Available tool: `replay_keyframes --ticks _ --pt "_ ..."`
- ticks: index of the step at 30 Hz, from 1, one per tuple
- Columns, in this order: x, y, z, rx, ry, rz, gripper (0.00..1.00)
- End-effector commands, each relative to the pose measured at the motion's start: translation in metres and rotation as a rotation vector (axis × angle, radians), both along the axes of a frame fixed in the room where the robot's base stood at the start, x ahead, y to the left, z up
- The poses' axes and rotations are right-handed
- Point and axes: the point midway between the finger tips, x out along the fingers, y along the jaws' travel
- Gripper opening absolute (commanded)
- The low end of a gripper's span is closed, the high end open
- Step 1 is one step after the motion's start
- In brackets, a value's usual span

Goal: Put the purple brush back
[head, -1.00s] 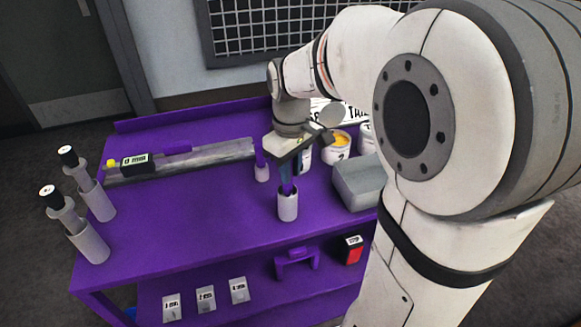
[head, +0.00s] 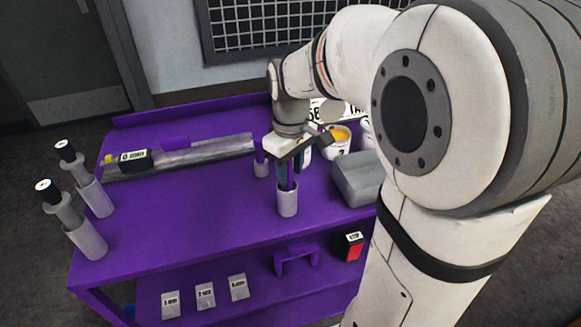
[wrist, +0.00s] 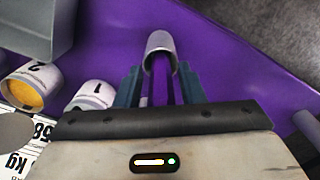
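The purple brush (head: 288,181) stands in a white cup (head: 287,203) near the middle of the purple cart top. In the wrist view, the brush's purple shaft (wrist: 160,88) runs into the cup's mouth (wrist: 159,42). My gripper (head: 290,165) is above the cup, pointing down. Its two dark fingers stand on either side of the shaft, with gaps showing between them and it, so my gripper (wrist: 160,82) is open around the brush. The brush's lower end is hidden inside the cup.
Numbered pots (head: 340,141) and a grey block (head: 359,180) are to the right. A long grey bar (head: 190,157) lies at back left. Two grey cylinders stand front left. The cart top's left middle is clear.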

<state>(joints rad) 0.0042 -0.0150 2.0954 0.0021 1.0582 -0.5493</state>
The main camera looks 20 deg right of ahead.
Motion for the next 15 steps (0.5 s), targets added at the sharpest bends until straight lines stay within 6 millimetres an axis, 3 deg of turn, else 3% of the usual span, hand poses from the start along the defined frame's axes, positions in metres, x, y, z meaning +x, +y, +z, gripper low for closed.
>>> replay_keyframes --ticks 3,10,15 --pt "0.000 0.000 0.000 0.000 0.000 0.000 0.45" --pt "0.000 0.000 0.001 0.000 0.000 0.000 0.46" --pt "0.001 0.000 0.017 0.000 -0.004 0.000 0.46"
